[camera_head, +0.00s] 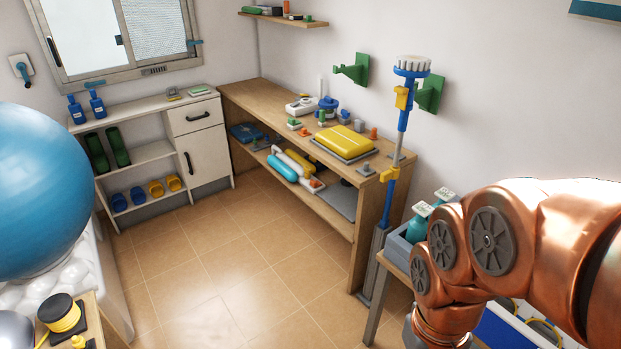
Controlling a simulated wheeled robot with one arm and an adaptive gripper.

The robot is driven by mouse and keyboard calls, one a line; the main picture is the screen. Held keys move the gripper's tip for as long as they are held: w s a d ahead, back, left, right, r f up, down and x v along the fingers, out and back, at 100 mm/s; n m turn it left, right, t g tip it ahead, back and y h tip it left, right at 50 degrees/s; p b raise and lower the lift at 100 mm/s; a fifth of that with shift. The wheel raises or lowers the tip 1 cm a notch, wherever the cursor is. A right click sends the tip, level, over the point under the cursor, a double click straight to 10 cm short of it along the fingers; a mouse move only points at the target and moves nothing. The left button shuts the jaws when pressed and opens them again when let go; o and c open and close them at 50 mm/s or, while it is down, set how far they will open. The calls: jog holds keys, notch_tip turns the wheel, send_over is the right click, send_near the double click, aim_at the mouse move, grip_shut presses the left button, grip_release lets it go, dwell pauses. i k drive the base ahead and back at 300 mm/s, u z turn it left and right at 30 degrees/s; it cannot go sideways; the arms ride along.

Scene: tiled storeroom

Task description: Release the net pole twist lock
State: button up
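A tall pole (398,148) stands nearly upright at the right end of the wooden workbench, in front of the wall. It has blue and grey sections and a white, bristle-like head (411,65) on top; no net shows on it. One yellow fitting (402,98) sits high on the pole and another yellow collar (389,174) sits lower, where grey meets blue. I cannot tell which is the twist lock or whether it is tight. My copper arm fills the lower right, apart from the pole in the picture; my gripper is outside the view.
The workbench (272,103) holds a yellow case (344,142) and small tools. A grey bin (398,247) with bottles stands on a table right of the pole. Green wall brackets (352,69) are behind. The tiled floor (235,245) is clear; a blue ball (38,190) is at left.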

aim_at(391, 173)
jog(key=u, duration=0.55)
jog(key=i, duration=0.95)
jog(key=u, duration=0.45)
